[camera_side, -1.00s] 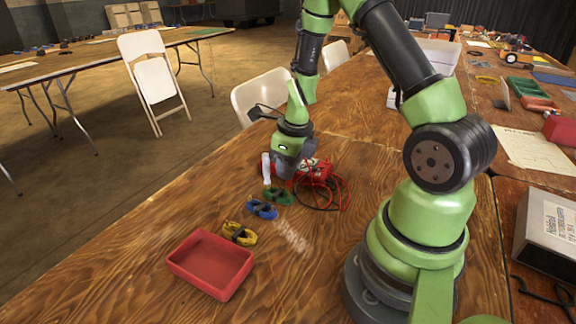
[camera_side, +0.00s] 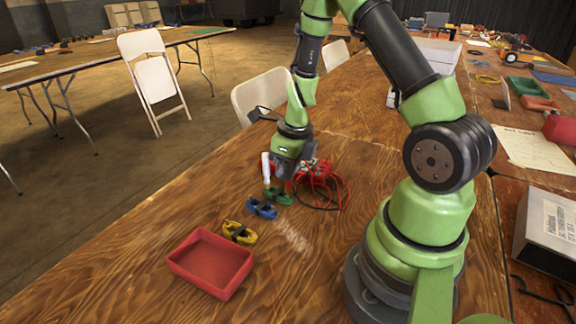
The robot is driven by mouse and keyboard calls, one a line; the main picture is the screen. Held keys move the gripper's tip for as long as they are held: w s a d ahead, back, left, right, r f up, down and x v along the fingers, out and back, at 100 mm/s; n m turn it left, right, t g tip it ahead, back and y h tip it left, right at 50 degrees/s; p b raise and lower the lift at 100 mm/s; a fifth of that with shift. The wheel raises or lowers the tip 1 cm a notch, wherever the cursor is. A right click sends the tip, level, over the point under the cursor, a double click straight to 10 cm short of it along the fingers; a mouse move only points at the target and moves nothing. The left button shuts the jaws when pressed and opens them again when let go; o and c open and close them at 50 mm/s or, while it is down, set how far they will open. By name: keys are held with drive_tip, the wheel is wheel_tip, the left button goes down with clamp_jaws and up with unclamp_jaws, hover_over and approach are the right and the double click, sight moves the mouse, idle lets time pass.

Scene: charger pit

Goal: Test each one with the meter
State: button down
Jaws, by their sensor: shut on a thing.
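A red meter (camera_side: 319,168) with red and black leads (camera_side: 338,196) lies on the table, partly hidden behind my gripper. My gripper (camera_side: 277,184) points down just above the green coiled piece (camera_side: 280,197). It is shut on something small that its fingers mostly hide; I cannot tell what. A white upright piece (camera_side: 266,167) with a tan lower end shows at the gripper's left side. A blue coiled piece (camera_side: 262,208) and a yellow one (camera_side: 239,232) lie in a row toward the front left. I cannot tell whether the gripper touches the green piece.
An empty red tray (camera_side: 246,285) stands at the front left. White folding chairs (camera_side: 258,96) stand along the table's far edge. A grey box (camera_side: 546,232) and a paper sheet (camera_side: 533,150) lie at the right. The table left of the row is bare.

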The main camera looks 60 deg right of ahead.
drive_tip(key=shift+f, duration=0.65)
idle(0.8)
drive_tip(key=c, duration=0.7)
unclamp_jaws()
drive_tip(key=shift+r, duration=0.1)
drive_tip(key=shift+r, duration=3.7)
